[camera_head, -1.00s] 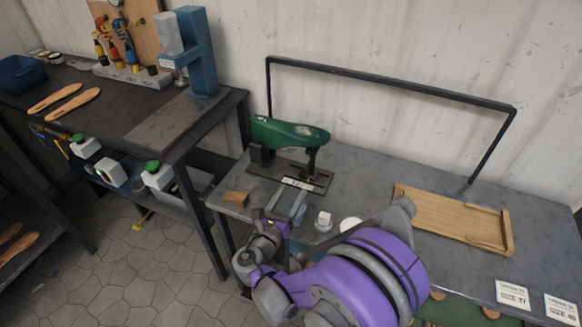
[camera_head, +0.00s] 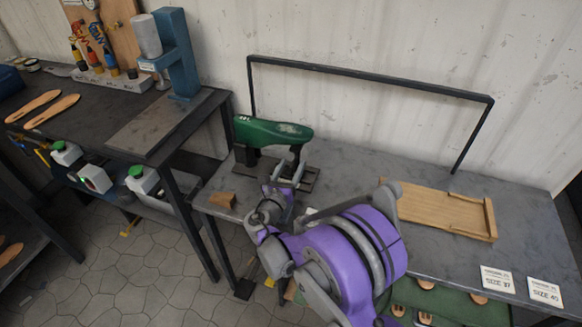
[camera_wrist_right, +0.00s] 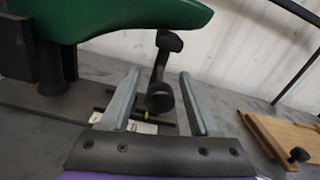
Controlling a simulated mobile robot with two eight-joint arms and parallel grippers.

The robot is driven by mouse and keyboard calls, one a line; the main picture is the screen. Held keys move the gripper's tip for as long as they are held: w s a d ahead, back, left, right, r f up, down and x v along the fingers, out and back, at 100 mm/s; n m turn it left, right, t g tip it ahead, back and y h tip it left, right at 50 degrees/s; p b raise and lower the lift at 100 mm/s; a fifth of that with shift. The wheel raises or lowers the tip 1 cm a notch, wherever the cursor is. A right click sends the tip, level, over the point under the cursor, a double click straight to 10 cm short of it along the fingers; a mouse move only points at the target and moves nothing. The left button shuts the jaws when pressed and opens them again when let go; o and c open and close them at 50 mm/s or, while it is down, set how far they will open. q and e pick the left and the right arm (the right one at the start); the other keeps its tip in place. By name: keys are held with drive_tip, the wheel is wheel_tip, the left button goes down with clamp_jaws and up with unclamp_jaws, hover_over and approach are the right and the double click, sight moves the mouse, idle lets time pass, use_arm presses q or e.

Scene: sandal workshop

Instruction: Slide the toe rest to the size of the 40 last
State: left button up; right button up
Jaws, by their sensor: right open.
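A green last (camera_head: 272,131) sits on a dark stand on the grey bench; it also shows at the top of the right wrist view (camera_wrist_right: 130,14). The toe rest (camera_wrist_right: 164,62) is a black post with rounded ends under the last's toe end. My right gripper (camera_head: 287,170) is open at the toe rest. In the right wrist view its two fingers (camera_wrist_right: 158,74) show on either side of the post, with gaps; whether they touch it cannot be told. A pale scale strip (camera_wrist_right: 140,125) on the stand's base is partly hidden by the fingers. My left gripper is out of view.
A wooden tray (camera_head: 440,211) lies to the right, with size cards 37 (camera_head: 498,283) and 40 (camera_head: 545,292) near the front edge. A black frame (camera_head: 370,75) rises behind the bench.

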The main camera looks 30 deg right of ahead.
clamp_jaws()
idle(1.3)
